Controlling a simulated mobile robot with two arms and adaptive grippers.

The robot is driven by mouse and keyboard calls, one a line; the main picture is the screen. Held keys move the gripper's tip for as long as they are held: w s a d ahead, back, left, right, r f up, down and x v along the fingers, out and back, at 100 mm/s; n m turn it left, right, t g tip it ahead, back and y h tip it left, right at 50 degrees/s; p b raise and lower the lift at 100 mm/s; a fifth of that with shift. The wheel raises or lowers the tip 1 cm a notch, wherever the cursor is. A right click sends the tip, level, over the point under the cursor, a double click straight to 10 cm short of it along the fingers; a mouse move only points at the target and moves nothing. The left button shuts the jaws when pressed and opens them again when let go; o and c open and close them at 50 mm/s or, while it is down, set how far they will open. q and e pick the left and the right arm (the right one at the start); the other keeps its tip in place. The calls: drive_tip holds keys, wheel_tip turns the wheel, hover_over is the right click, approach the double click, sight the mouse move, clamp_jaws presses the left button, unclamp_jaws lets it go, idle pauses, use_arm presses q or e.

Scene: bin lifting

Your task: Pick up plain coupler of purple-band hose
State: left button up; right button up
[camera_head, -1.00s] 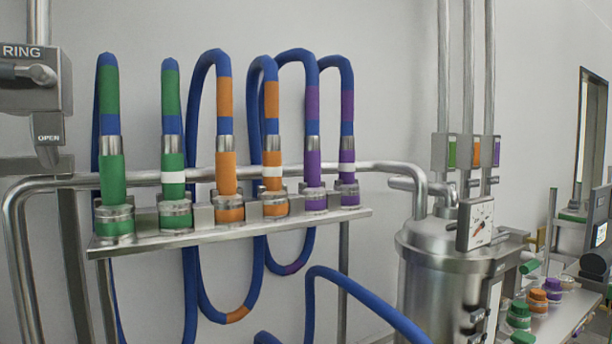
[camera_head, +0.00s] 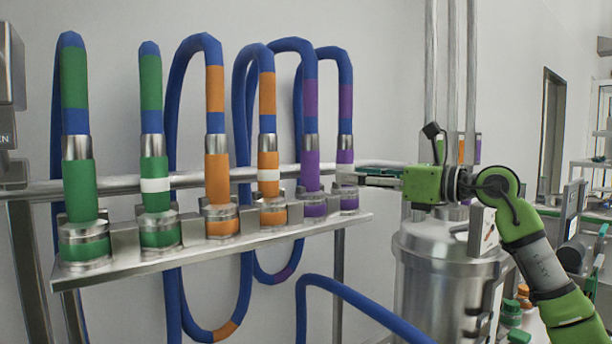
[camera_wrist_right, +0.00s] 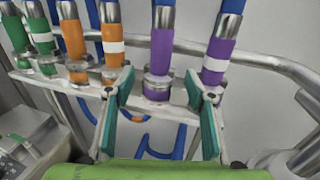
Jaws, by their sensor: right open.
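The plain purple coupler (camera_head: 312,168) of a purple-band hose stands upright in its socket on the steel rack, with no white ring. Beside it on the right is the purple coupler with a white ring (camera_head: 345,157), partly hidden by my right gripper (camera_head: 345,177). In the right wrist view, the plain purple coupler (camera_wrist_right: 161,52) shows centred between the two open teal-padded fingers of my right gripper (camera_wrist_right: 158,82). The fingers appear short of it, and I cannot tell any contact. The white-ringed purple coupler (camera_wrist_right: 219,50) is just beyond the right finger. My left gripper is not in view.
The rack shelf (camera_head: 215,250) also holds orange couplers (camera_head: 217,180) and green couplers (camera_head: 80,190) at left. A horizontal steel pipe (camera_head: 190,180) runs behind the couplers. A steel tank (camera_head: 425,260) stands below my right arm. A blue hose (camera_head: 370,310) loops in front.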

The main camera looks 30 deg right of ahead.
sight(318, 171)
drive_tip(key=p+x, duration=0.1)
drive_tip(key=x, duration=0.2)
drive_tip(key=p+x, duration=0.2)
drive_tip(key=x, duration=0.1)
drive_tip(key=shift+w+a+r, duration=0.2)
drive_tip(key=shift+w, duration=0.05)
drive_tip(key=shift+w+a+f, duration=0.1)
drive_tip(key=shift+w+a, duration=0.05)
drive_tip(key=shift+w, duration=0.2)
drive_tip(key=shift+w+a+p, duration=0.15)
drive_tip(key=shift+w+p, duration=0.3)
drive_tip(key=shift+p, duration=0.1)
drive_tip(key=p+x, duration=0.2)
drive_tip(key=x, duration=0.1)
drive_tip(key=shift+w+r, duration=0.2)
drive_tip(key=shift+w, duration=0.2)
drive_tip(key=shift+w+f, duration=0.2)
drive_tip(key=shift+w, duration=0.2)
drive_tip(key=shift+s, duration=0.1)
drive_tip(key=shift+r, duration=0.1)
clamp_jaws()
